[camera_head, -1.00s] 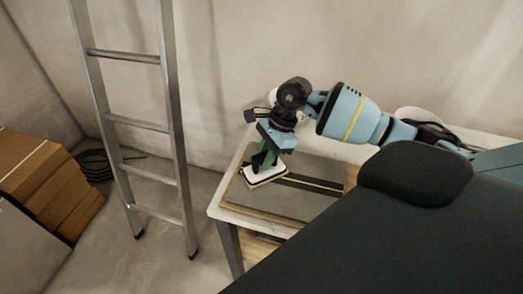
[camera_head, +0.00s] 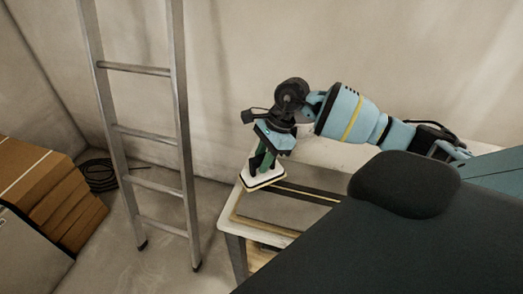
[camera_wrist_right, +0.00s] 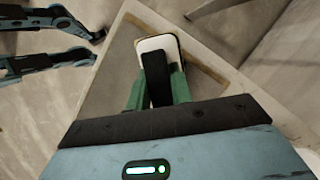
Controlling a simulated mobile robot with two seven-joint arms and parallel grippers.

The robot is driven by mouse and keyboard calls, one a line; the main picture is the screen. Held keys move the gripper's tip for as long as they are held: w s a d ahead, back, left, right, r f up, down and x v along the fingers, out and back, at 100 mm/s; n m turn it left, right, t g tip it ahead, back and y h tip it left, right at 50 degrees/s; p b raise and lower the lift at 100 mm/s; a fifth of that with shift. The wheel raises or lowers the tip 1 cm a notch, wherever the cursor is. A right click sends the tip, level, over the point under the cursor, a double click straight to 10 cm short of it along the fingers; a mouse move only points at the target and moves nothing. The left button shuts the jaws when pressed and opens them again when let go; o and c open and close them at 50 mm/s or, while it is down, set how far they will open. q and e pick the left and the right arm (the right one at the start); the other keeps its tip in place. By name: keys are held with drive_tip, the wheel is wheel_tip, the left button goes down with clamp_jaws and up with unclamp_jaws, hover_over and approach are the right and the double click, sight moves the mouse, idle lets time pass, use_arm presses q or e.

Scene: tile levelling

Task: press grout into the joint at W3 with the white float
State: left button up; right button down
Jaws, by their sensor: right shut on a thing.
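My right gripper (camera_head: 267,156) is shut on the dark handle of the white float (camera_head: 263,183). The float's pale plate faces down over the far left end of the tile board (camera_head: 270,210). I cannot tell whether it touches the board. In the right wrist view the float (camera_wrist_right: 169,43) sticks out beyond the green fingers (camera_wrist_right: 157,92), its handle between them. A dark strip with a pale line (camera_head: 308,192) runs right from the float across the board. No W3 label is readable, and the float hides part of the surface.
The board lies on a pale-topped table (camera_head: 233,226). A metal ladder (camera_head: 185,150) leans on the wall left of it. Brown boxes (camera_head: 50,195) and a dark coiled cable (camera_head: 100,175) are farther left. My own dark body hides the table's near right part.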

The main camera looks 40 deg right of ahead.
drive_tip(key=shift+d+r, duration=0.1)
drive_tip(key=shift+r, duration=0.5)
drive_tip(key=shift+r+p, duration=0.45)
drive_tip(key=shift+r, duration=0.2)
drive_tip(key=shift+r+p, duration=0.5)
drive_tip(key=shift+r, duration=0.75)
use_arm(q)
drive_tip(key=shift+w+a+r+t, duration=0.15)
drive_tip(key=shift+w+r, duration=0.15)
drive_tip(key=shift+r, duration=0.3)
drive_tip(key=shift+w+a+r+t, duration=0.15)
drive_tip(key=shift+w+r, duration=0.15)
drive_tip(key=shift+r, duration=0.3)
